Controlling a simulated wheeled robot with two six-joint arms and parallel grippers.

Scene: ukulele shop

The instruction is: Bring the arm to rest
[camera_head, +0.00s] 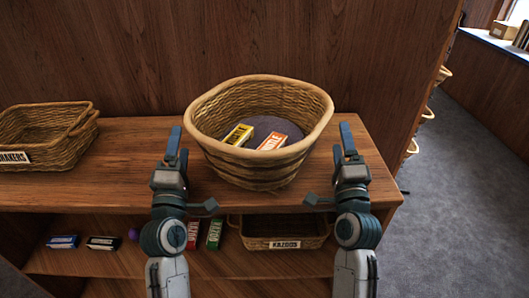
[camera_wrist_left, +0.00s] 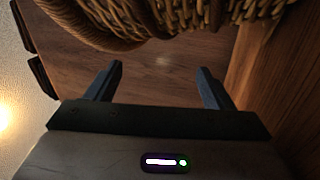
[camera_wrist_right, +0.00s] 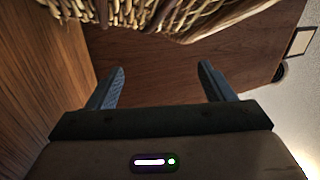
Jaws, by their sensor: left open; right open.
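My left gripper (camera_head: 176,146) is at the left side of a round wicker basket, fingers pointing up in the head view. My right gripper (camera_head: 346,142) is at the basket's right side. Both are open and empty: the wrist views show a clear gap between the fingers of the left (camera_wrist_left: 160,85) and of the right (camera_wrist_right: 160,85). The wicker basket (camera_head: 262,180) stands upright on the shelf top and holds a yellow box (camera_head: 239,135) and an orange-and-white box (camera_head: 271,142). Its weave shows close to the fingers in both wrist views; I cannot tell whether they touch it.
A second wicker basket (camera_head: 45,140) labelled SHAKERS stands left on the shelf top (camera_head: 130,160). Below, a KAZOOS basket (camera_head: 283,232) and several small boxes sit on the lower shelf (camera_head: 110,260). A wood panel (camera_head: 280,40) rises behind. Open carpet (camera_head: 465,170) lies to the right.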

